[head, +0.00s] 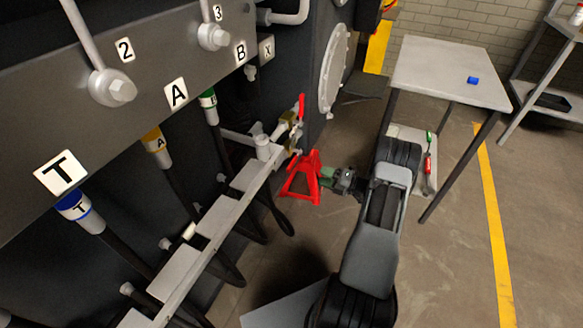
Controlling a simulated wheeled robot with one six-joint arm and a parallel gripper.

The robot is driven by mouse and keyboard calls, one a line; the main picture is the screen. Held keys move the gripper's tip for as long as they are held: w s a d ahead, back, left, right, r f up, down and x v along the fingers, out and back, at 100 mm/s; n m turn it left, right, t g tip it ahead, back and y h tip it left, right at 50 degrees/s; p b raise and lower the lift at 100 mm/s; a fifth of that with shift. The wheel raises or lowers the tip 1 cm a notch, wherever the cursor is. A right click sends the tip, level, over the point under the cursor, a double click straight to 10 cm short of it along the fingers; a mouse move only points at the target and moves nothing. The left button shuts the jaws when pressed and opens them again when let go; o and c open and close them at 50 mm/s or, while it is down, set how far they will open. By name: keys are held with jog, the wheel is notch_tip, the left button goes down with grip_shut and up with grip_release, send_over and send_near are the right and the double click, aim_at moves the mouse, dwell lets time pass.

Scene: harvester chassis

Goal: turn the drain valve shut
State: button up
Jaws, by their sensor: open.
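The drain valve (288,119) appears as a brass-coloured body on a pipe at the dark chassis, right of the white rail. Its red lever (301,107) stands nearly upright in the picture. My gripper (327,177) is below and to the right of the valve, apart from the lever. It points left, with its fingertips beside or in front of a red stand (303,180). I cannot tell whether they touch the stand. The gripper is open, and nothing shows held in it. The fingers are small and partly blend with the stand.
Hoses with blue, yellow and green collars hang under the marked plate (150,95) at left. Shelving (545,75) is farther right.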

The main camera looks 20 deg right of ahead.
aim_at(293, 166)
jog(key=b+x, duration=0.3)
jog(key=x, duration=1)
jog(key=shift+w+a+r, duration=0.1)
jog(key=shift+w+a, duration=0.15)
jog(key=shift+w, duration=0.1)
jog(key=shift+m, duration=0.3)
grip_shut()
